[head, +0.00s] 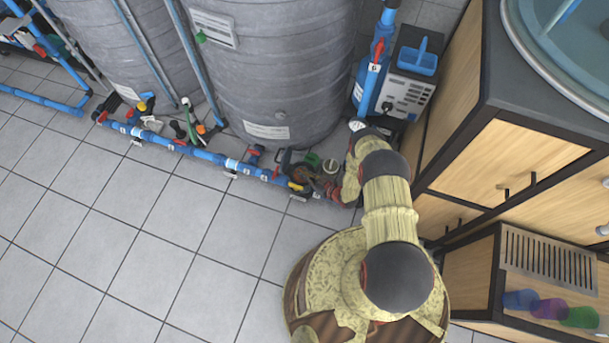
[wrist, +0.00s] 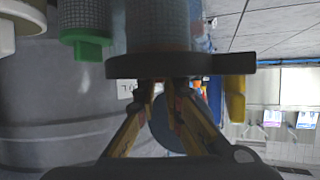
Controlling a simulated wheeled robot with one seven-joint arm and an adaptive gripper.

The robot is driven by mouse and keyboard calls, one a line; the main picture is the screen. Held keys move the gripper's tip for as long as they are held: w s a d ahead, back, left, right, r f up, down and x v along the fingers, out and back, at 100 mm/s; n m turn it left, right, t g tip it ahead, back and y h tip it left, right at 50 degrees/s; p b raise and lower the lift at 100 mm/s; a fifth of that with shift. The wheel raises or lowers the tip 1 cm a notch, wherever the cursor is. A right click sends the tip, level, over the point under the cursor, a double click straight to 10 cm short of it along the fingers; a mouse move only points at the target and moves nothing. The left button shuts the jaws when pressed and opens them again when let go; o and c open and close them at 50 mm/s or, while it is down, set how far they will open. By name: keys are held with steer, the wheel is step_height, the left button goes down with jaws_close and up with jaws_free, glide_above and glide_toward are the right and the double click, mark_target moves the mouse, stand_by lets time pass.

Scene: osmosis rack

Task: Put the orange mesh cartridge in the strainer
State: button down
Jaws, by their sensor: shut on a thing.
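In the wrist view, my gripper (wrist: 165,84) is shut on a dark flanged piece (wrist: 205,65). A grey mesh cylinder (wrist: 158,25) stands directly beyond this piece; I cannot tell whether the two are joined. No clear orange shows on them in this view. In the head view, my gripper (head: 322,186) reaches down beside a round black-rimmed fitting on the blue pipe, likely the strainer, with an orange-brown thing (head: 303,173) at its mouth. My arm and the small size hide whether the cartridge is inside.
A green-capped mesh cylinder (wrist: 86,45) stands beside the held piece, with a pale round thing (head: 330,166) next to it. A yellow handle (wrist: 235,99) is close to the fingers. The grey tank (head: 270,70) and wooden cabinet (head: 510,165) flank the arm. The tiled floor is clear at left.

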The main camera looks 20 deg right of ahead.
steer(key=shift+s+f, duration=0.25)
steer(key=shift+f, duration=0.4)
steer(key=c, duration=2.3)
jaws_free()
steer(key=shift+o, duration=0.5)
steer(key=shift+s+a+f, duration=0.1)
steer(key=shift+s+f, duration=0.05)
steer(key=shift+s+r, duration=0.15)
steer(key=shift+r, duration=0.4)
steer(key=p+v, duration=0.4)
steer(key=v, duration=0.7)
steer(key=shift+d+r, duration=0.3)
steer(key=shift+r, duration=0.15)
